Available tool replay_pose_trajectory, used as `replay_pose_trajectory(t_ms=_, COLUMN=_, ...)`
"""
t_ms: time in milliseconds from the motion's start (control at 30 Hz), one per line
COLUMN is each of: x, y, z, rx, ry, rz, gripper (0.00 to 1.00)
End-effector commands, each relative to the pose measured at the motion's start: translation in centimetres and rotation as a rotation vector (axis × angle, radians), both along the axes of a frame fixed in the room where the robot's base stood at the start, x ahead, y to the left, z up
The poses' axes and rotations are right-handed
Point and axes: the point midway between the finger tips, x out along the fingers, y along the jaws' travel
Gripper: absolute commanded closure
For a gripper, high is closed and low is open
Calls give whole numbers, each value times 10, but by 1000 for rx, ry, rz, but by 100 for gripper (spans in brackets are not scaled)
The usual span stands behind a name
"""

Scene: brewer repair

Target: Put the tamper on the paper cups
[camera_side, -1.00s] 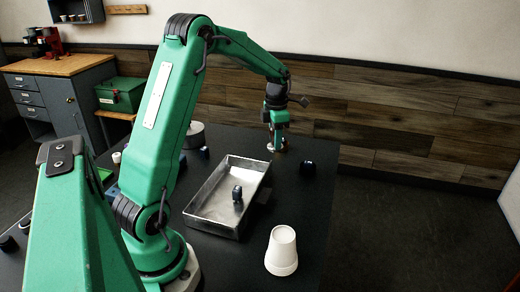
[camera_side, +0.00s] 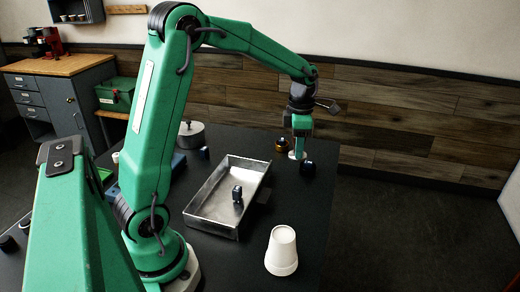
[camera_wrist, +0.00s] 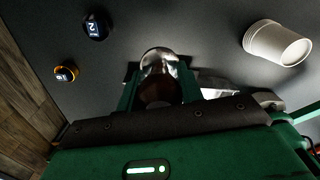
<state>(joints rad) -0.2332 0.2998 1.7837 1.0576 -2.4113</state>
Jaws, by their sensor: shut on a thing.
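My gripper (camera_side: 301,136) is shut on the tamper (camera_wrist: 158,64). In the wrist view the tamper's shiny metal head and brown handle show between the fingers. In the side view only its pale metal base (camera_side: 297,155) shows below the fingers, near the table's far right edge. The paper cups (camera_side: 282,252) are a white nested stack, upside down at the table's front right. They also show in the wrist view (camera_wrist: 278,43) at the top right. The tamper is well apart from them.
A dark labelled block (camera_side: 308,168) and an orange-banded dark piece (camera_side: 281,145) stand close to my gripper. A metal tray (camera_side: 207,207) with a small dark block (camera_side: 238,194) inside lies left of the cups. A round pot (camera_side: 191,135) stands behind.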

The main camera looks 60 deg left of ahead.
Motion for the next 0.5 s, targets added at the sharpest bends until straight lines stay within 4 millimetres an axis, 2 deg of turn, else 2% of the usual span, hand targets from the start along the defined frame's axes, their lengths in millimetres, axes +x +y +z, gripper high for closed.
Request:
replay_pose_trajectory(t_ms=33, x=-3, y=-18, z=6, rx=1, ry=-4, rz=-43, gripper=95)
replay_pose_trajectory(t_ms=100, x=-8, y=-39, z=12, rx=0, ry=-4, rz=-94, gripper=95)
replay_pose_trajectory(t_ms=267, x=-25, y=-85, z=25, rx=0, ry=-4, rz=-213, gripper=95)
replay_pose_trajectory(t_ms=500, x=-59, y=-145, z=42, rx=0, ry=-4, rz=-390, gripper=95)
